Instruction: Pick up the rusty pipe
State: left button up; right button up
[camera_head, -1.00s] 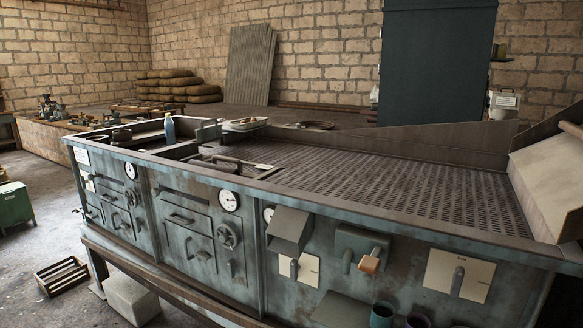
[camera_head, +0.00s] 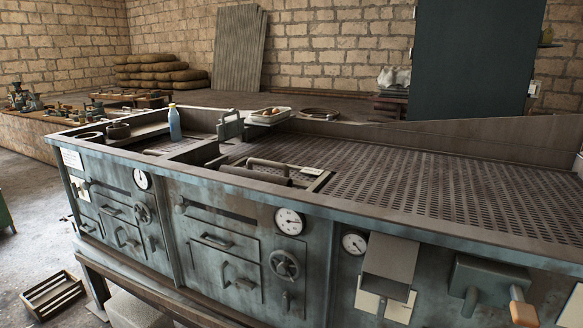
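I cannot pick out a rusty pipe for certain. A dull brown-grey bar with bent ends (camera_head: 268,163) lies in the recess in the top of the long green-grey bench (camera_head: 240,205), left of the perforated surface. I cannot tell whether it is a loose pipe or a fixed handle. Neither of my grippers shows in the head view.
A blue bottle (camera_head: 174,124) stands at the bench's left end, near dark round cups (camera_head: 118,131). A pale tray (camera_head: 268,117) sits on the far edge. The perforated top (camera_head: 430,185) is bare. A slatted crate (camera_head: 53,295) lies on the floor at left.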

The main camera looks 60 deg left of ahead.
aim_at(283, 181)
jog(key=k+j, duration=0.1)
jog(key=j, duration=0.3)
jog(key=k+j+z, duration=0.1)
jog(key=j, duration=0.25)
jog(key=k+j, duration=0.15)
jog(key=j, duration=0.25)
jog(key=k+j+z, duration=0.1)
jog(key=j, duration=0.25)
jog(key=k+j, duration=0.15)
jog(key=j, duration=0.2)
jog(key=k+j, duration=0.15)
jog(key=j, duration=0.25)
jog(key=i+z, duration=0.05)
